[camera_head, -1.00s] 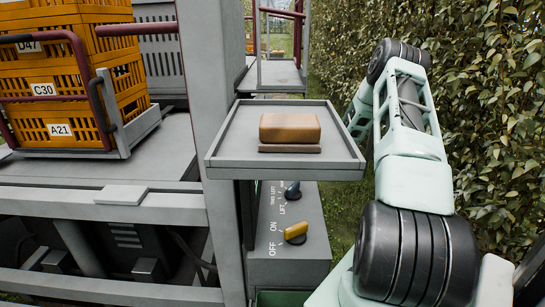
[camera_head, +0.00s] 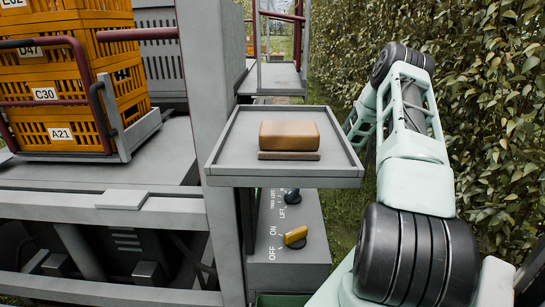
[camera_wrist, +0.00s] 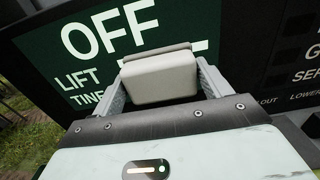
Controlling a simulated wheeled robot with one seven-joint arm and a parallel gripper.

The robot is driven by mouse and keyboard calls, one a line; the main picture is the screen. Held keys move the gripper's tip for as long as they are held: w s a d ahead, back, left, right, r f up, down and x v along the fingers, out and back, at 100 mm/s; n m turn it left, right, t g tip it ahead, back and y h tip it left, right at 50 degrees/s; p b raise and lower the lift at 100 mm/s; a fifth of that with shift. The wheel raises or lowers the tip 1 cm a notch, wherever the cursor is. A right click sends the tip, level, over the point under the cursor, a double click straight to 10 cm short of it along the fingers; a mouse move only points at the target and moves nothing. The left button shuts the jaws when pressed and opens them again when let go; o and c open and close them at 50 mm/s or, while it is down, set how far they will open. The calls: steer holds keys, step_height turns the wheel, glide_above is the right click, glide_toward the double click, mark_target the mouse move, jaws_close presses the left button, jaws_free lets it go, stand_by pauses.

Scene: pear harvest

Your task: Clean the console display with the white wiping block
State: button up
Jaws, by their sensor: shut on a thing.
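The white wiping block (camera_wrist: 158,80) is pinched between the two fingers of my gripper (camera_wrist: 163,84) in the wrist view. It sits in front of the console display (camera_wrist: 180,20), a dark panel with a green field and large white letters "OFF" and "LIFT TINE". The block covers part of the lettering; whether it touches the screen I cannot tell. The display's face and my gripper do not show in the head view, where my arm reaches forward on the right.
A grey tray (camera_head: 225,165) bears a brown block (camera_head: 290,135). Below it is a grey control box (camera_head: 300,265) with a yellow knob (camera_head: 295,237) and a dark knob (camera_head: 292,196). Orange crates (camera_head: 70,95) stand left. A leafy hedge (camera_head: 490,130) lines the right.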

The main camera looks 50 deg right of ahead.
steer(key=s+a+p, duration=0.3)
steer(key=s+a, duration=0.5)
steer(key=a, duration=0.1)
steer(key=shift+s+a, duration=0.25)
steer(key=shift+a, duration=0.1)
stand_by(1.1)
steer(key=shift+s+d, duration=0.1)
steer(key=shift+p+v, duration=0.55)
steer(key=shift+v, duration=2.35)
steer(key=shift+s+d, duration=0.1)
steer(key=v, duration=0.2)
steer(key=shift+s+d, duration=0.25)
